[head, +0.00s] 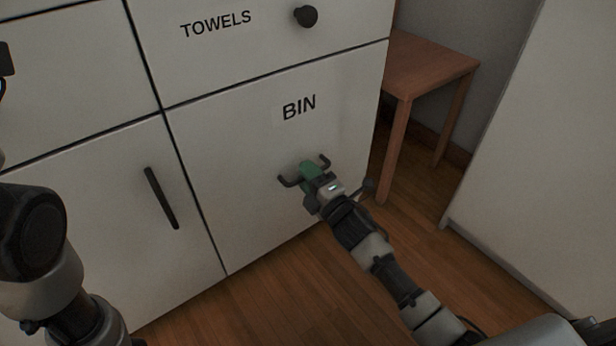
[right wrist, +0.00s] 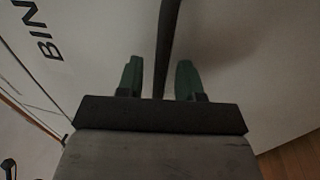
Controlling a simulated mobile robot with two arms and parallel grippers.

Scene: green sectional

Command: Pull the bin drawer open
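The bin drawer (head: 240,170) is the white front marked BIN, at the lower right of the cabinet. It looks flush with the fronts beside it. Its dark bar handle (head: 286,182) is partly hidden by my right gripper (head: 308,172). In the right wrist view the handle (right wrist: 168,45) runs between the two green fingers of the right gripper (right wrist: 160,78). A gap shows on each side of the bar, so the gripper is open around it. My left arm shows at the left edge, but I cannot make out its gripper.
The towels drawer (head: 225,50) with a round knob (head: 306,16) is above. A cabinet door with a dark vertical handle (head: 161,198) is to the left. A wooden table (head: 432,62) stands at the right, near a pale panel (head: 560,150). Bare wood floor (head: 265,300) lies in front.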

